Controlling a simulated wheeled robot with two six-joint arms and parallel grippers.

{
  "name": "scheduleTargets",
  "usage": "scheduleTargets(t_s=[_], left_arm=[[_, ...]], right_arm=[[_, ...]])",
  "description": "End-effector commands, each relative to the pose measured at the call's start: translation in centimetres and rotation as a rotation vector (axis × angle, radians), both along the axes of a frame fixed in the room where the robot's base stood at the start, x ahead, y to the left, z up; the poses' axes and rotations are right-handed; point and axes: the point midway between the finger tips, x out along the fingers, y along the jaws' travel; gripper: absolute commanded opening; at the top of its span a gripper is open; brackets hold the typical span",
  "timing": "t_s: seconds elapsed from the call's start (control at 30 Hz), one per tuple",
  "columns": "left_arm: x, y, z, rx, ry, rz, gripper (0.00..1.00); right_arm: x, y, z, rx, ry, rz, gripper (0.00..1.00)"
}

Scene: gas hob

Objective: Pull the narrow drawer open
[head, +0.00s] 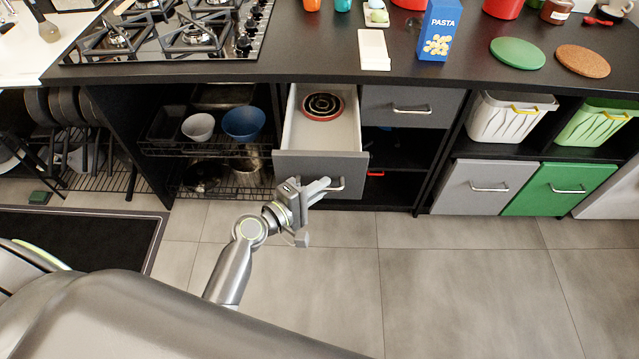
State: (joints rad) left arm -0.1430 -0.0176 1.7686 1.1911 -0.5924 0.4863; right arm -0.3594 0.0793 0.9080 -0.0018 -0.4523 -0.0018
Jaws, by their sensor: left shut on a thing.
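The narrow drawer (305,165) is under the counter, right of the hob, and is pulled out with its inside showing. Round red and dark items (322,106) lie in it towards the back. Its bar handle (335,184) is on the grey front. My left gripper (318,190) is at this handle, shut on it; its fingers partly cover the handle's left end. My right gripper does not show.
A closed grey drawer (411,106) is just right of the open one. A wire rack with bowls (243,124) stands left of it. A pasta box (440,30) stands on the counter above. The tiled floor (460,290) in front is clear.

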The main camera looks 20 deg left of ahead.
Motion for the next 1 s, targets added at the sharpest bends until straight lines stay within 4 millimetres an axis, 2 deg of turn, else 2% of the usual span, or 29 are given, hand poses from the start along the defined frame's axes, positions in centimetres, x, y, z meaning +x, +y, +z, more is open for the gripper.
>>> scheduleTargets(t_s=[0.27, 0.3, 0.37, 0.77, 0.87, 1.0], left_arm=[[0.0, 0.0, 0.0, 0.0, 0.0, 0.001, 0.0], [0.0, 0.0, 0.0, 0.0, 0.0, 0.001, 0.15], [0.0, 0.0, 0.0, 0.0, 0.0, 0.001, 0.2], [-0.1, 0.1, 0.0, 0.0, 0.0, 0.001, 0.2], [-0.7, 0.4, 0.0, 0.002, 0.0, 0.001, 0.2], [-2.6, 1.5, 0.3, 0.003, 0.002, 0.001, 0.2]], right_arm=[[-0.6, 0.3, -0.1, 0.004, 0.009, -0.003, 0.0], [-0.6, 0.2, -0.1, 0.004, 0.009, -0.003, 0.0], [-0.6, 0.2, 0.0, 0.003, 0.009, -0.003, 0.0], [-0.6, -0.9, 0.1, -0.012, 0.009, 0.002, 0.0], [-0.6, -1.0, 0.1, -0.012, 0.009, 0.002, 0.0], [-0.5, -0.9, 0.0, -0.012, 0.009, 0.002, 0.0]])
